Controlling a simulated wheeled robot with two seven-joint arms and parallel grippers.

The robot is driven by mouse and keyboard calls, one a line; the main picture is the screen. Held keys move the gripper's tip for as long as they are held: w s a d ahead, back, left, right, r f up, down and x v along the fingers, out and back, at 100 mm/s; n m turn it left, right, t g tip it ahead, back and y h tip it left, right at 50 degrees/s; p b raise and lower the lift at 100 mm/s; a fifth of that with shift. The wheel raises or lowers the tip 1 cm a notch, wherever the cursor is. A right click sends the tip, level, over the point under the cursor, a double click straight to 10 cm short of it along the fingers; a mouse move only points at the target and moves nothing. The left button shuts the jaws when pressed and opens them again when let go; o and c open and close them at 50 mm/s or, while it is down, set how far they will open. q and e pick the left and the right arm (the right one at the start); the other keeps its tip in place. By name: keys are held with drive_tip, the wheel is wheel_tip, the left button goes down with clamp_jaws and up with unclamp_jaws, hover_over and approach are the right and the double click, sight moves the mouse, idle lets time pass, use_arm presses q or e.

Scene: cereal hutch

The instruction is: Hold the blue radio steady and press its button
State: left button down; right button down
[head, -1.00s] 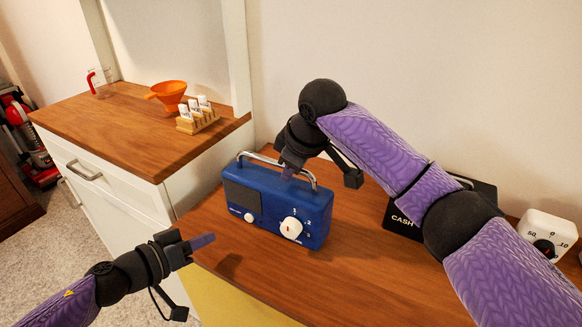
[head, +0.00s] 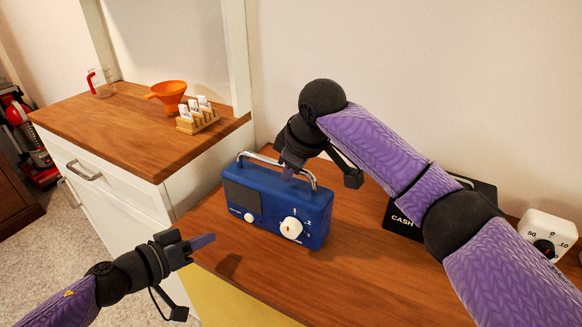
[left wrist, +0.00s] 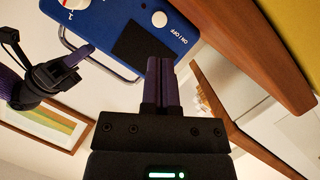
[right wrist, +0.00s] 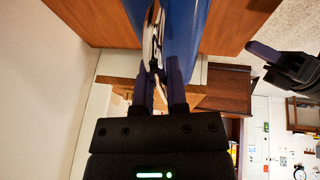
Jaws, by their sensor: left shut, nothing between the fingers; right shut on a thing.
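The blue radio (head: 268,205) stands upright on the wooden counter, its front facing me. A small white round button (head: 249,217) is low on its front, with a larger white dial (head: 291,228) to the right. In the left wrist view the button (left wrist: 159,19) is beside an ON/OFF label. My right gripper (head: 288,173) is shut on the radio's silver handle (head: 311,178) from above; the handle also shows between its fingers in the right wrist view (right wrist: 155,45). My left gripper (head: 212,239) is shut and empty, in front of the radio's left end, apart from the button.
A black cash box (head: 401,222) and a white timer (head: 547,234) stand to the right. At the left, a higher wooden top (head: 110,130) holds an orange funnel (head: 168,92), a rack of small jars (head: 198,120) and a glass jug.

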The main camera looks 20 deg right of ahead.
sight(249, 218)
idle(0.5)
use_arm(q)
drive_tip(key=n+t, duration=0.1)
drive_tip(key=n, duration=0.1)
drive_tip(key=d+r+n+t, duration=0.1)
drive_tip(key=w+n+t+y, duration=0.1)
drive_tip(key=n, duration=0.1)
drive_tip(key=shift+d+r+n, duration=0.15)
drive_tip(key=shift+r+n, duration=0.15)
drive_tip(key=shift+r, duration=0.1)
drive_tip(key=n+t+y, duration=0.1)
drive_tip(key=n, duration=0.2)
drive_tip(key=n+t+y, duration=0.1)
drive_tip(key=n, duration=0.2)
drive_tip(key=shift+w, duration=0.15)
drive_tip(key=s+f+n+y, duration=0.1)
drive_tip(key=n, duration=0.1)
drive_tip(key=s+f+n+g+y, duration=0.1)
drive_tip(key=n, duration=0.2)
drive_tip(key=s+f+n+g+y, duration=0.1)
drive_tip(key=s+f+n+y, duration=0.1)
drive_tip(key=n, duration=0.1)
drive_tip(key=shift+a, duration=0.35)
drive_tip(key=shift+s+f+n+g, duration=0.25)
drive_tip(key=shift+s+n+g, duration=0.15)
drive_tip(key=shift+n+g, duration=0.1)
drive_tip(key=shift+w, duration=0.1)
drive_tip(key=shift+w+d, duration=3.1)
drive_tip(key=shift+w, duration=0.05)
